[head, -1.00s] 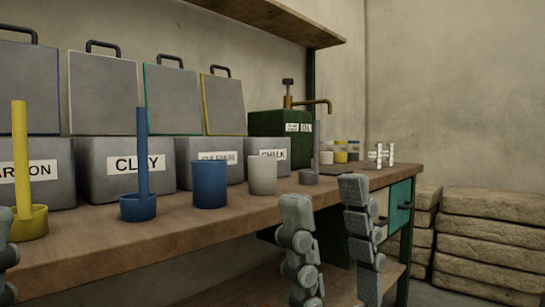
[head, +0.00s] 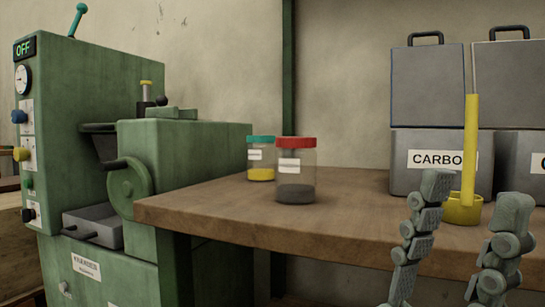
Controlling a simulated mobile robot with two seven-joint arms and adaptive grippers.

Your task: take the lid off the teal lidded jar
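The teal lidded jar (head: 260,160) stands upright on the wooden bench toward the left in the head view. It is clear, with a white label and yellow contents at the bottom. Its teal lid (head: 259,139) is on. A red-lidded jar (head: 295,180) with dark contents stands in front and to its right, hiding its right edge. My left gripper (head: 475,192) is at the lower right, well to the right of the jars. Its two fingers are apart with nothing between them. My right gripper is out of view.
A green machine (head: 90,130) with an OFF display stands left of the bench (head: 220,205). A grey bin labelled CARBON (head: 415,170) and a yellow ladle (head: 470,150) are at the right. The bench top between jars and ladle is clear.

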